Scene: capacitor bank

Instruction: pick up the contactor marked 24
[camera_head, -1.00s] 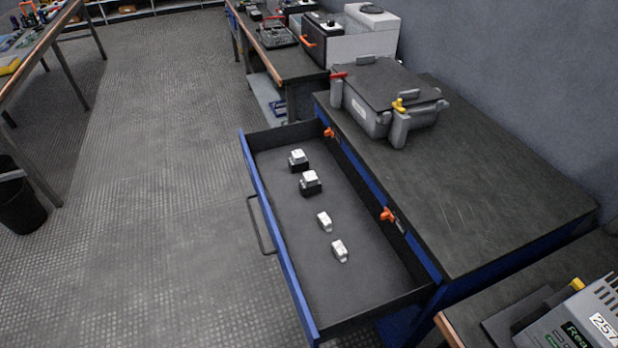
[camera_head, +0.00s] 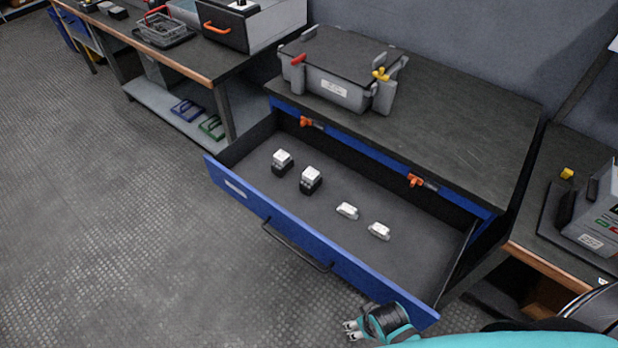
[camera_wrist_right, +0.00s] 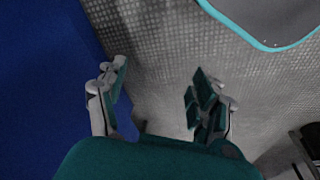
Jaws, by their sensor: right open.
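In the head view an open blue drawer (camera_head: 262,212) holds several small devices in a row. Two are black and white blocks, one on the left (camera_head: 282,161) and one beside it (camera_head: 311,179). Two smaller, paler ones lie to the right, one nearer the middle (camera_head: 347,210) and one at the far right (camera_head: 379,231). The marking 24 is too small to read on any of them. My right gripper (camera_head: 352,331) is outside the drawer, below its front right corner. In the right wrist view it is open and empty (camera_wrist_right: 155,95), over the floor. My left gripper is out of view.
A grey clamped case (camera_head: 333,88) stands on the dark cabinet top above the drawer. Orange latches (camera_head: 415,181) sit along the cabinet's front edge. The drawer handle (camera_head: 295,248) sticks out over the floor. Another bench with a device (camera_head: 592,215) is at the right.

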